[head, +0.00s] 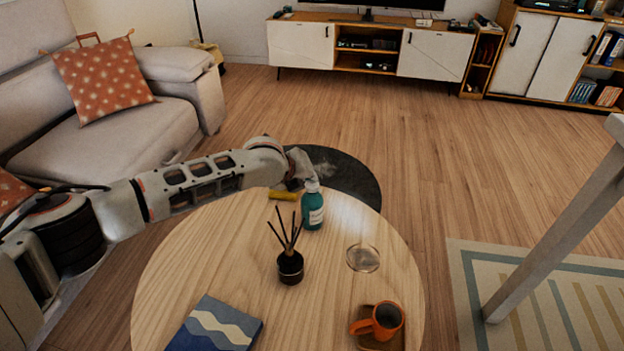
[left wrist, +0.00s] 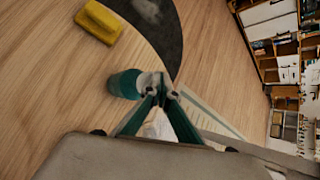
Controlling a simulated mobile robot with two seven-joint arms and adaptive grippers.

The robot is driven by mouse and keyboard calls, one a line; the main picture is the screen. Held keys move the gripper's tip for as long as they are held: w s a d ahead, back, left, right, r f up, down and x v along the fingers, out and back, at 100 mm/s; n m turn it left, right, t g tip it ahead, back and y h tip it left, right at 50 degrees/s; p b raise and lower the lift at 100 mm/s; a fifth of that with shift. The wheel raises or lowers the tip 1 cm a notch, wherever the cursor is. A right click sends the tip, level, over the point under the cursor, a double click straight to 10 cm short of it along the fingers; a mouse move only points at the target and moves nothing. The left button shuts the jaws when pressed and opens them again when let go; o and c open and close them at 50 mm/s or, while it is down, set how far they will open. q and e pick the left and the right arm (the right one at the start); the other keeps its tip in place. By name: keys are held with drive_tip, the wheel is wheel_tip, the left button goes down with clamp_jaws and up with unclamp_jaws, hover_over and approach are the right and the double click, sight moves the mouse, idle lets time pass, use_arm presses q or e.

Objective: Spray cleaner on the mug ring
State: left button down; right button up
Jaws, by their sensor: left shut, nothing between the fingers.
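A teal spray bottle (head: 313,211) with a pale label and white top stands upright on the round wooden table (head: 190,262). It also shows in the left wrist view (left wrist: 123,84). My left gripper (head: 308,179) is at the bottle's top, coming from behind and the left. In the left wrist view my left gripper (left wrist: 160,98) has its fingertips together, right by the white top; whether they touch it I cannot tell. The mug ring (head: 363,257) is a thin round mark on the table, right of and nearer than the bottle. My right gripper is out of view.
A yellow sponge (head: 285,195) lies left of the bottle, partly hidden. A black reed diffuser (head: 290,267) stands in the middle of the table. An orange mug (head: 385,318) sits on a coaster at the front right. A blue wavy-patterned book (head: 212,328) lies at the front left.

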sight(310, 184)
use_arm(q)
drive_tip(key=shift+f, duration=0.1)
drive_tip(key=shift+r+p, duration=0.85)
drive_tip(key=shift+r, duration=2.35)
drive_tip(key=shift+f, duration=0.1)
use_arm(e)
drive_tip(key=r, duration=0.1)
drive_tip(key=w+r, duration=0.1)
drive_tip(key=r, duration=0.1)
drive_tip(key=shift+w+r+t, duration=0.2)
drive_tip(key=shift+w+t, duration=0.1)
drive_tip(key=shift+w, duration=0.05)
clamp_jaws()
